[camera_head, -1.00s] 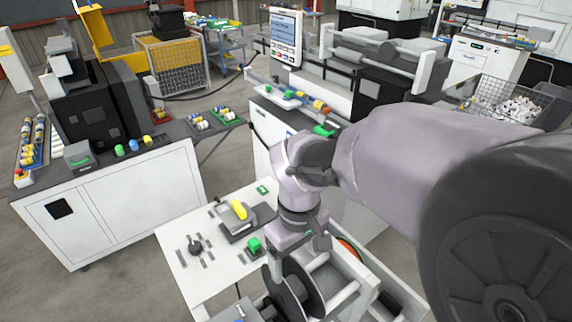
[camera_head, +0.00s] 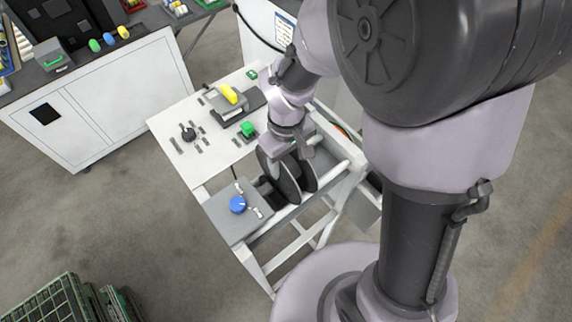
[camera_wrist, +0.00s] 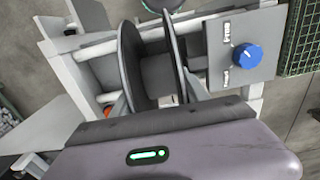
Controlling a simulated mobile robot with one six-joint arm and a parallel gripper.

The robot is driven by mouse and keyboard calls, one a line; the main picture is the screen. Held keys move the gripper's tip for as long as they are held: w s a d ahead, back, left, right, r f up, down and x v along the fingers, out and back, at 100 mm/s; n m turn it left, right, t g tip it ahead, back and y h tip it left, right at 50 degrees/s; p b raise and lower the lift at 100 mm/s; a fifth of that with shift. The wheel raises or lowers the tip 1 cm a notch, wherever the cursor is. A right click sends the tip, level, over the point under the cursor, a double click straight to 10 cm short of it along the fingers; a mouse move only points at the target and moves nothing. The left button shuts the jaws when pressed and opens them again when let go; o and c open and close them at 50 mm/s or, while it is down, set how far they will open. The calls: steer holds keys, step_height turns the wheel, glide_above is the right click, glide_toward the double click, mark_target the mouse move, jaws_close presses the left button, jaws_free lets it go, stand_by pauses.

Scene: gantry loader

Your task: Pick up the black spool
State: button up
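The black spool (camera_head: 284,178) sits between the white rails of the stand in the head view, with its round flanges upright. In the wrist view the spool (camera_wrist: 133,68) shows two dark flanges with a dark grey core between them. My gripper (camera_head: 285,153) is right over the spool, pointing down, and hides part of its top.
A grey panel (camera_head: 222,219) with a blue knob (camera_head: 237,204) is beside the spool. The white table (camera_head: 178,122) behind holds a yellow-topped device (camera_head: 229,95) and a green button box (camera_head: 248,128). Green crates (camera_head: 55,300) stand on the floor at lower left.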

jaws_close()
steer(key=shift+r, duration=0.1)
